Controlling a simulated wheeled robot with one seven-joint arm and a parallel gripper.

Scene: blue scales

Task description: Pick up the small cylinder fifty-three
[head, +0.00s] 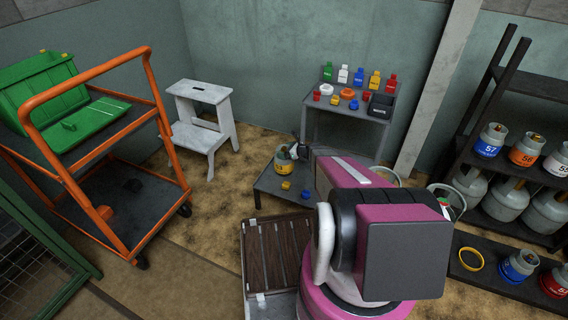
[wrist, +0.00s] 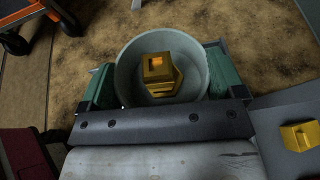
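A small cylinder with a yellow band (head: 284,166) is at the low dark table (head: 268,186) in the head view; its number is too small to read. In the wrist view its round grey collar (wrist: 125,75) surrounds a brass valve (wrist: 160,75). My gripper (wrist: 160,80) has its green fingers on both sides of the collar, apparently pressed against it. Floor shows beyond the collar, and the table edge lies to the right. The cylinder's base is hidden in the wrist view, so I cannot tell for sure whether it is clear of the table.
A yellow block (wrist: 300,136) and a blue one (head: 305,194) lie on the low table. Cylinders marked 57 (head: 490,141) and 56 (head: 526,148) stand on the right rack. A grey step stool (head: 201,115) and an orange cart (head: 100,215) stand left. Sandy floor between them is free.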

